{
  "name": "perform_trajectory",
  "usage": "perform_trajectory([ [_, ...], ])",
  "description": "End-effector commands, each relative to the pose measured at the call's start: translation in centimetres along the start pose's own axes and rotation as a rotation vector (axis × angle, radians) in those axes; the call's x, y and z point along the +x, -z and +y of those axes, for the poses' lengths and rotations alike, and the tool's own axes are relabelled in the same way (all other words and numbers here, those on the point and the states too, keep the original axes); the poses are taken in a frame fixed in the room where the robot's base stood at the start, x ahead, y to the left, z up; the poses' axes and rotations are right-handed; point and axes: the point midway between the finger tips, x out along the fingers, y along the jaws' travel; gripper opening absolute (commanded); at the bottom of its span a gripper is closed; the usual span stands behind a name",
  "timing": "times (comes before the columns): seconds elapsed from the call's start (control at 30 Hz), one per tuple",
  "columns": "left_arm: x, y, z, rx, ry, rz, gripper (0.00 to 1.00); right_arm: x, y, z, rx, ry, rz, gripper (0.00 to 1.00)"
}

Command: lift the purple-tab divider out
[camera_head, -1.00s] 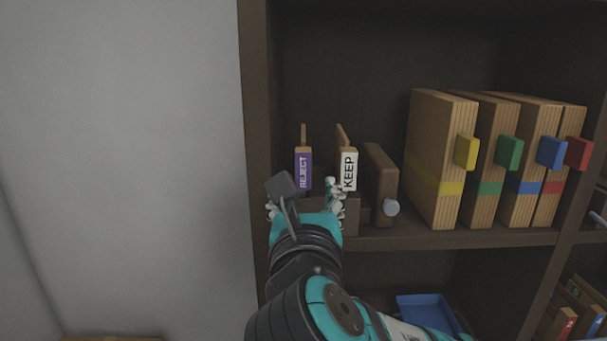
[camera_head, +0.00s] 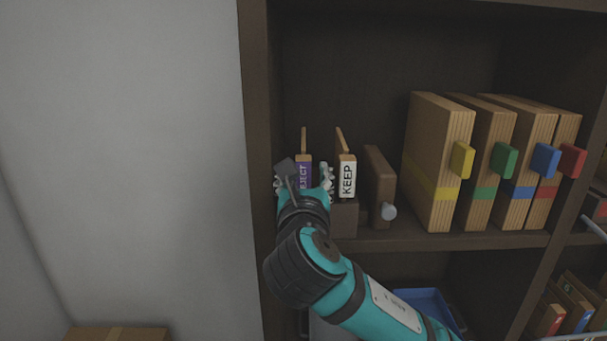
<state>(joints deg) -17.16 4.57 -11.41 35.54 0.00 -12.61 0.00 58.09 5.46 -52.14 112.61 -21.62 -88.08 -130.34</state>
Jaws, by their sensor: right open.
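The purple-tab divider (camera_head: 304,172) stands upright at the left end of the shelf, its purple label partly covered so that only "JECT" reads. My right gripper (camera_head: 304,180) is open in front of it, with one finger on each side of the purple tab. Whether the fingers touch the tab cannot be told. The white-tab divider marked KEEP (camera_head: 348,180) stands just to the right of the right finger. Both dividers stand in a low dark holder (camera_head: 344,218), partly hidden by my gripper. My left gripper is not in view.
A dark brown block with a light knob (camera_head: 380,180) stands right of the holder. Several wooden binders with coloured tabs (camera_head: 432,150) stand further right. The shelf's side wall (camera_head: 256,120) is close on the left. A blue tray (camera_head: 430,302) lies on the shelf below.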

Motion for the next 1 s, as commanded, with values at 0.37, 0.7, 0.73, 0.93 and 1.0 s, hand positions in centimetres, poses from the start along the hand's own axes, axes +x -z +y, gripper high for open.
perform_trajectory([
  [0.37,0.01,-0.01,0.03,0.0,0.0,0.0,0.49,-0.05,0.0,0.02,0.0,0.0,0.0,0.06],
  [0.7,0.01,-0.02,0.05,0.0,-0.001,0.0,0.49,-0.05,0.0,0.03,0.0,-0.001,0.0,0.0],
  [0.73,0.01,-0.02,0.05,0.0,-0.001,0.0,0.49,-0.05,0.0,0.04,0.0,-0.001,0.0,0.0],
  [0.93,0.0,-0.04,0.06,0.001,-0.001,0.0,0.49,-0.06,-0.04,0.04,0.0,-0.001,0.0,0.0],
  [1.0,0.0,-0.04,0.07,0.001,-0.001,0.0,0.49,-0.07,-0.04,0.04,0.0,-0.001,0.0,0.0],
])
